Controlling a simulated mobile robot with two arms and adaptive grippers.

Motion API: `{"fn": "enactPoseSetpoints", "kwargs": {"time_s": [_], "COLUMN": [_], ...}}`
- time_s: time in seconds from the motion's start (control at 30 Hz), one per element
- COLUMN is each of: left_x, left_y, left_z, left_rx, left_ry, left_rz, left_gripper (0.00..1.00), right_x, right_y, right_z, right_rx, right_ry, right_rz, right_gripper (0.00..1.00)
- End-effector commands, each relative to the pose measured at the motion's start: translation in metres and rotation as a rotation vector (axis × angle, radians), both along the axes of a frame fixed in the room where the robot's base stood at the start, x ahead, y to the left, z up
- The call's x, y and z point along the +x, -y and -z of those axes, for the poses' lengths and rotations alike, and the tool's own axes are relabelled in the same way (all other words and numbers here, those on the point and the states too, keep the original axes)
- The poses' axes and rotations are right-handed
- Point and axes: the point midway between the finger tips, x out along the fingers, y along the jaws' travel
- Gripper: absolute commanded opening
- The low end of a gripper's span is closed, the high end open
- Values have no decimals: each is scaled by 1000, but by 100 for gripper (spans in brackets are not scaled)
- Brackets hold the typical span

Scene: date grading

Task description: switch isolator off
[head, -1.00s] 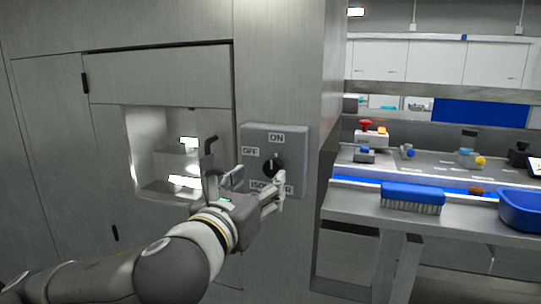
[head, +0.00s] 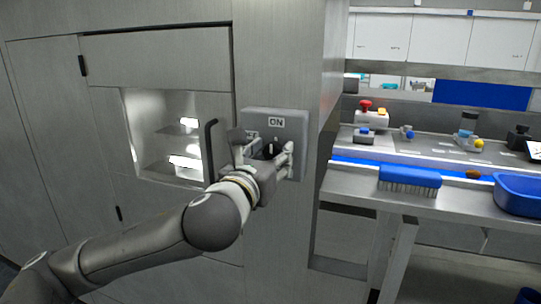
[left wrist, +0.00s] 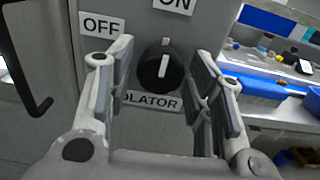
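The isolator is a grey box (head: 297,124) on the metal cabinet, with ON, OFF and ISOLATOR labels. Its black rotary knob (left wrist: 160,68) shows in the left wrist view, the white mark upright toward the ON label (left wrist: 174,4). The OFF label (left wrist: 102,25) is up and left of the knob. My left gripper (left wrist: 165,85) is open, one finger on each side of the knob, with gaps visible on both sides. In the head view my left gripper (head: 266,155) covers most of the knob and the lower labels. My right gripper is not in view.
A black hooked handle (head: 211,150) stands just left of the gripper, beside a lit recess (head: 143,128). To the right, a bench (head: 350,203) carries a blue brush (head: 409,178) and a blue tub (head: 522,193).

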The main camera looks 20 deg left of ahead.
Motion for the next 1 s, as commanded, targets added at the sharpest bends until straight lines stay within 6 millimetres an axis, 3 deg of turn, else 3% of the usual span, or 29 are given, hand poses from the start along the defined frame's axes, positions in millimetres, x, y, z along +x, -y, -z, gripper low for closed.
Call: {"fn": "enactPoseSetpoints", "kwargs": {"time_s": [0.03,0.23,0.57,1.0], "left_x": [0,0,0,0], "left_y": [0,0,0,1], "left_z": [0,0,0,-1], "left_rx": [0,0,-50,-386], "left_ry": [0,0,-3,-15], "left_rz": [0,0,0,0], "left_gripper": [37,11,11,11], "right_x": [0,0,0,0], "right_y": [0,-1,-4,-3], "right_z": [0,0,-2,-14], "right_rx": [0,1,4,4], "right_ry": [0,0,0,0], "right_rz": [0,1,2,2], "right_gripper": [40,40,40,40]}}
